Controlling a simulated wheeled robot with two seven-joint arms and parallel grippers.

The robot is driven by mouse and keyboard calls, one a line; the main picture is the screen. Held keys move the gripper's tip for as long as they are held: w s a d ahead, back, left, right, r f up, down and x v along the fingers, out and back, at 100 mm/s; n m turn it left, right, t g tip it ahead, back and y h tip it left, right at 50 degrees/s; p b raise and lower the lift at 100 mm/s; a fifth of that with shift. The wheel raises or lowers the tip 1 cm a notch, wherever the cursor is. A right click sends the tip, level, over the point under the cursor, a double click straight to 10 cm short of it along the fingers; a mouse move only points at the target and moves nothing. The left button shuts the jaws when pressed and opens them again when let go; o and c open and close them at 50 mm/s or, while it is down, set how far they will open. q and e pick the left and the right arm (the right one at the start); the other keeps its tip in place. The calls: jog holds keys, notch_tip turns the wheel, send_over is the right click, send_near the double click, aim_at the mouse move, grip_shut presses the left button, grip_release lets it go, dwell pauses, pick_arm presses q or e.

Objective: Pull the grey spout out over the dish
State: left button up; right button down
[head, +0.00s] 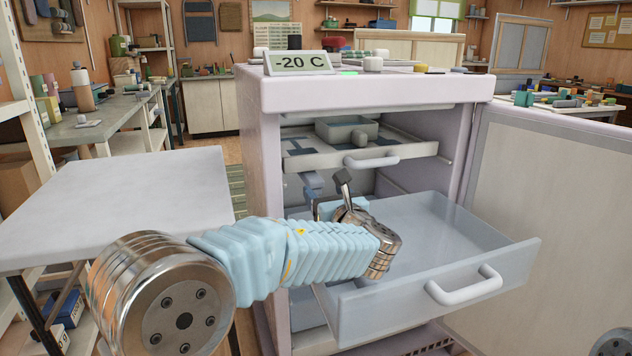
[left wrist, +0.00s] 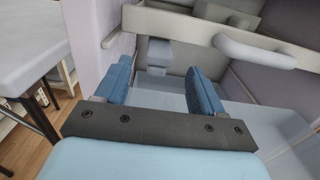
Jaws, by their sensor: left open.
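A grey-blue block (left wrist: 159,53) stands under the upper shelf, ahead of and between my left gripper's fingers in the left wrist view; it may be the spout, but I cannot be sure. A similar grey-blue shape (head: 312,184) shows beside the gripper in the head view. My left gripper (left wrist: 160,88) is open and empty, its two blue fingers apart, pointing into the freezer. In the head view the gripper (head: 332,194) is partly hidden by its wrist, above the back left of the pulled-out drawer. I cannot clearly identify the dish. My right gripper is out of view.
The clear drawer (head: 440,302) is pulled out, with a white handle (head: 464,287). Above it, a shelf (head: 303,161) with its own handle carries a grey-green tray (head: 335,132). The freezer door (head: 560,220) stands open at right. A white table (head: 120,195) is at left.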

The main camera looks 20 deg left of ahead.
aim_at(317, 182)
pick_arm(q)
jog(key=x, duration=0.7)
jog(key=shift+w+a, duration=0.1)
grip_shut()
jog(key=v, duration=0.8)
jog(key=shift+d+b, duration=0.2)
jog(key=shift+b, duration=0.25)
jog(key=shift+f, duration=0.1)
grip_release()
jog(key=shift+s, duration=0.25)
jog(key=v, duration=1.3)
jog(key=shift+s+d, duration=0.25)
jog(key=shift+s, duration=0.1)
